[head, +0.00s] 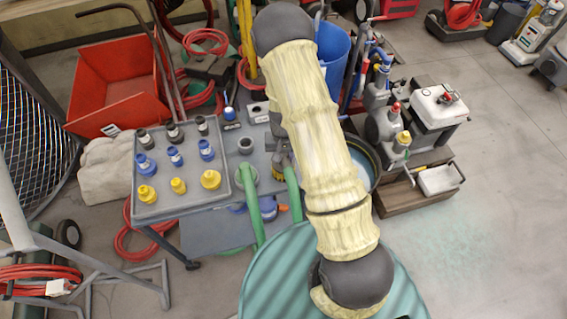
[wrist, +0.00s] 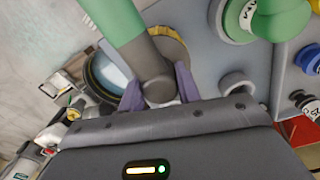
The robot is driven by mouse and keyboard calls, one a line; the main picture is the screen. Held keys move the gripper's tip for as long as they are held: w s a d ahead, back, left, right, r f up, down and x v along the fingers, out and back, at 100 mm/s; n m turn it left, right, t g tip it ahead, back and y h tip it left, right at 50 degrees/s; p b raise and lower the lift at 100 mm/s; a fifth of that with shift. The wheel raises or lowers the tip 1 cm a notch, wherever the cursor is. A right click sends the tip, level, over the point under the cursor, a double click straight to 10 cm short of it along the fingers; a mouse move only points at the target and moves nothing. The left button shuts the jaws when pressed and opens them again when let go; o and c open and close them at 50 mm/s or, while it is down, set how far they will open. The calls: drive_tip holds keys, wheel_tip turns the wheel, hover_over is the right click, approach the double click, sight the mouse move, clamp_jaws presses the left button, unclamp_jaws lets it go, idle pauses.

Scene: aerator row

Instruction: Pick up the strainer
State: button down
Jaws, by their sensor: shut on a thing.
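In the wrist view, my gripper (wrist: 159,88) has its two purple-grey fingers shut on either side of a dark grey cylindrical piece (wrist: 158,92), which I take to be the strainer. A thick green pipe (wrist: 115,20) meets this piece. A yellow ring (wrist: 168,42) shows behind them. In the head view my arm hides much of this spot; a yellow part (head: 278,173) and a green pipe (head: 293,192) show beside the arm. I cannot tell whether the held piece is clear of the table.
A grey table holds a tray (head: 148,210) of black, blue and yellow fittings. A grey ring (head: 245,145) and a second green pipe (head: 250,205) are close to the left. Floor at far right is open.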

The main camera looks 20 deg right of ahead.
wheel_tip(320, 180, up, 10)
drive_tip(key=shift+r+b, duration=0.1)
drive_tip(key=shift+b, duration=0.5)
idle(0.6)
